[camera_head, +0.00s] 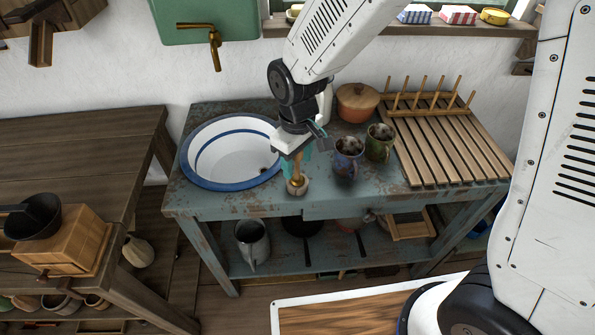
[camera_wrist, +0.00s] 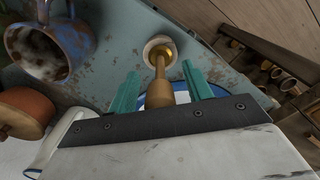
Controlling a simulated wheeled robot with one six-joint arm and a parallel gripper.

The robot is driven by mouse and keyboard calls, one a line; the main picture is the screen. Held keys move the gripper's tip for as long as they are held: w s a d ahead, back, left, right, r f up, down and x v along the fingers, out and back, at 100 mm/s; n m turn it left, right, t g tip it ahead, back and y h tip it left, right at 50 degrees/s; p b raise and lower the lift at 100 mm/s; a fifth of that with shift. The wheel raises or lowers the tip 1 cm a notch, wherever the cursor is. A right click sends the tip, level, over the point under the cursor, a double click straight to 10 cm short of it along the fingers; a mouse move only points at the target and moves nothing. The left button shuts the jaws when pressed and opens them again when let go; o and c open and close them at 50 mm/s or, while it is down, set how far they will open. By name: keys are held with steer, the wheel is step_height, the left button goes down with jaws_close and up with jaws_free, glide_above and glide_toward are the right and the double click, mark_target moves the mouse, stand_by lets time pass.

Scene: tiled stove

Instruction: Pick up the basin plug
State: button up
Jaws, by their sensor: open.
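What looks like the basin plug (camera_head: 297,187) stands upright near the front edge of the blue-grey washstand, right of the basin. It has a pale round base and a wooden, brass-coloured handle. In the wrist view the plug (camera_wrist: 159,62) lies straight ahead between my fingers, its handle end close to the palm. My gripper (camera_head: 297,167) points down over it, and its teal fingers are apart on either side of the handle. In the wrist view my gripper (camera_wrist: 160,70) shows gaps on both sides of the handle.
The white basin (camera_head: 222,142) with blue bands is set into the washstand top (camera_head: 325,200) at left. A blue mug (camera_head: 347,158) and a green mug (camera_head: 380,142) stand close right of my gripper. A lidded pot (camera_head: 357,102) and wooden drying rack (camera_head: 450,145) are behind and right.

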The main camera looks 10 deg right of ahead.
steer(key=c, duration=1)
steer(key=shift+o, duration=0.2)
steer(key=shift+r, duration=0.15)
